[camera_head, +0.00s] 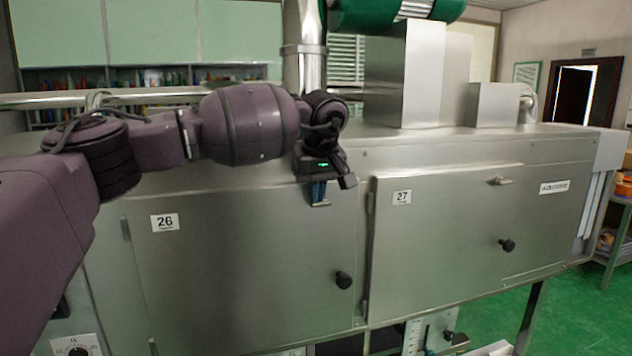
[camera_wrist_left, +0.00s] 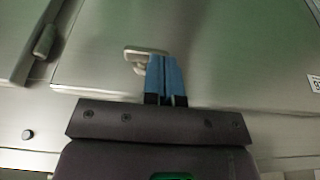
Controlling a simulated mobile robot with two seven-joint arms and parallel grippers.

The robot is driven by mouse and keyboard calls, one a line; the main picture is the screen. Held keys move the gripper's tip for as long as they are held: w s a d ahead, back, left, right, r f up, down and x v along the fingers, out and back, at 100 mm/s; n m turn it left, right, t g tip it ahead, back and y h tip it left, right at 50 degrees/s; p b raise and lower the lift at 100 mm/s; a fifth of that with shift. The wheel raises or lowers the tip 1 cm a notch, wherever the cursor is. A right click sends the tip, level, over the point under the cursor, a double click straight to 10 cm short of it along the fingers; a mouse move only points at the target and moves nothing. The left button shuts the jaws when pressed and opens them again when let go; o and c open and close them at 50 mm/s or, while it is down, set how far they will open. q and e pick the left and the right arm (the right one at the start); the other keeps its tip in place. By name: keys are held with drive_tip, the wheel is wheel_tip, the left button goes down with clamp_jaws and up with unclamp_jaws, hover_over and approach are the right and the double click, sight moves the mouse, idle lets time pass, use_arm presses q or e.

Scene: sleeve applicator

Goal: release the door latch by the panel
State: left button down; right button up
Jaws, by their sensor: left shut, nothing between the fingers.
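The door marked 26 (camera_head: 240,270) is closed in the head view, with a black knob (camera_head: 343,280) low on its right. My left gripper (camera_head: 318,198) is at this door's upper right corner, its blue fingers shut together and empty. A small pale metal latch (camera_wrist_left: 136,54) shows beside the blue fingertips (camera_wrist_left: 163,62) in the left wrist view. The fingers overlap part of it, and I cannot tell whether they touch it. In the head view the gripper mostly hides this latch. My right gripper is not in view.
The door marked 27 (camera_head: 440,240) to the right is closed, with its own latch (camera_head: 500,181) and black knob (camera_head: 507,245). A metal box (camera_head: 405,75) and pipes stand on top of the machine. A dial panel (camera_head: 75,346) is at the lower left.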

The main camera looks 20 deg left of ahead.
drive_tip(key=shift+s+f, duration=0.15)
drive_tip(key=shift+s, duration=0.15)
use_arm(q)
drive_tip(key=shift+f, duration=0.1)
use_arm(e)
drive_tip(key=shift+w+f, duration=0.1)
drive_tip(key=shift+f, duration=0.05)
use_arm(q)
drive_tip(key=shift+s+a+h+b, duration=0.1)
drive_tip(key=shift+a+h+b, duration=0.05)
drive_tip(key=shift+h+b, duration=0.3)
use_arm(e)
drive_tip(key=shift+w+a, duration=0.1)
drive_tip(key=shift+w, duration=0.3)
use_arm(q)
drive_tip(key=shift+t+h, duration=0.25)
drive_tip(key=shift+t, duration=0.15)
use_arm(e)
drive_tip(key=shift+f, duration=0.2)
